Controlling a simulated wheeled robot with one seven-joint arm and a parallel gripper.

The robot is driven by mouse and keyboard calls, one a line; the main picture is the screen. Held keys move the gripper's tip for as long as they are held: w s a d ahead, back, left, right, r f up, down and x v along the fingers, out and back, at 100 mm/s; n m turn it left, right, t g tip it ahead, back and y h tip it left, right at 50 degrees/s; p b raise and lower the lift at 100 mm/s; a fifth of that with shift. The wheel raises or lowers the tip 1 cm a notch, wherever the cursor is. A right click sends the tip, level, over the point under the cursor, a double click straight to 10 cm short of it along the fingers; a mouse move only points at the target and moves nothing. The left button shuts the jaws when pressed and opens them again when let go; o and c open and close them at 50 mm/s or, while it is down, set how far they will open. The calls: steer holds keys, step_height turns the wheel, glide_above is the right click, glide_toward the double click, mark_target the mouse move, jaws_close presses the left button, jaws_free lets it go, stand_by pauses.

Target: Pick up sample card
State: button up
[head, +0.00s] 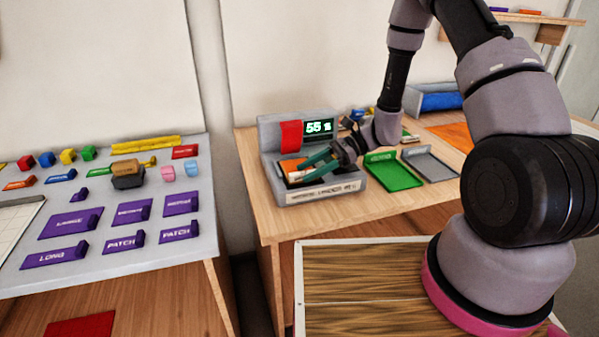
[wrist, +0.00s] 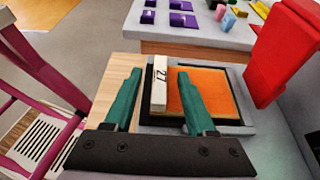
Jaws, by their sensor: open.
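The sample card looks to be the white upright piece marked 27 (wrist: 159,86) in the wrist view. It stands at the left edge of an orange pad (wrist: 212,97) set in a dark-rimmed recess of a grey machine (head: 331,190). My gripper (head: 303,168) is open over this machine in the head view. In the wrist view its two teal fingers (wrist: 159,76) appear on either side of the card, with a visible space on each side. I cannot tell whether the fingertips are down at the card's height. In the head view the fingers largely hide the card.
The machine has a red block (head: 291,136) and a lit display (head: 319,127) at its back. A green tray (head: 397,176) and a grey tray (head: 432,167) lie to its right. The left table (head: 130,205) holds purple labelled blocks and small coloured pieces.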

steer(key=shift+a+f, duration=0.1)
steer(key=shift+a, duration=0.1)
jaws_close()
